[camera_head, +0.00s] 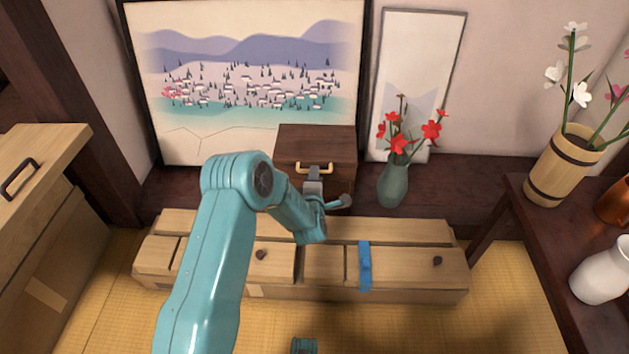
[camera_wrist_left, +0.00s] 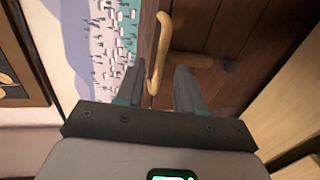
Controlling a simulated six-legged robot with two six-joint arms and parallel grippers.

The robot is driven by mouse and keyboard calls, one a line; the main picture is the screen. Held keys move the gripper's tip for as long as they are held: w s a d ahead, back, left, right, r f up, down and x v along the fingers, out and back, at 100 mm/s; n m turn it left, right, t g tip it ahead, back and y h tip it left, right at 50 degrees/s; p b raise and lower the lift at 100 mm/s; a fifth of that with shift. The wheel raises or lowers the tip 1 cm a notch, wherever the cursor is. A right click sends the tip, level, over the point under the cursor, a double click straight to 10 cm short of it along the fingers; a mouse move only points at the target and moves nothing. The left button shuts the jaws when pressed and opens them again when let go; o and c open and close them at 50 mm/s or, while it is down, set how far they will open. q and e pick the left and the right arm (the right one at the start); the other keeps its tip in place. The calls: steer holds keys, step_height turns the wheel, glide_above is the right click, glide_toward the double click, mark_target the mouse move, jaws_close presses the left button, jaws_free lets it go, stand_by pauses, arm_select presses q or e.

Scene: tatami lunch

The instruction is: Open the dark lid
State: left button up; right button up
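The dark lid (camera_head: 316,137) is the brown wooden top of a small dark box (camera_head: 343,179) on the ledge at the back; it lies closed. A brass handle (camera_head: 330,168) sits at its front edge. My left gripper (camera_head: 313,177) is right at the handle and partly hides the box front. In the left wrist view, the gripper (camera_wrist_left: 158,82) is open, with one finger on each side of the brass handle (camera_wrist_left: 160,45) and visible gaps between. The dark wood (camera_wrist_left: 208,35) lies beyond.
A green vase (camera_head: 393,183) with red flowers stands close to the box's right. A painted screen (camera_head: 185,135) is behind. A long pale wooden chest (camera_head: 420,262) with a blue strap lies in front, under my left arm. A dark table (camera_head: 520,205) with vases is at right.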

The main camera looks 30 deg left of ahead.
arm_select(q)
steer(key=shift+x, duration=0.95)
jaws_close()
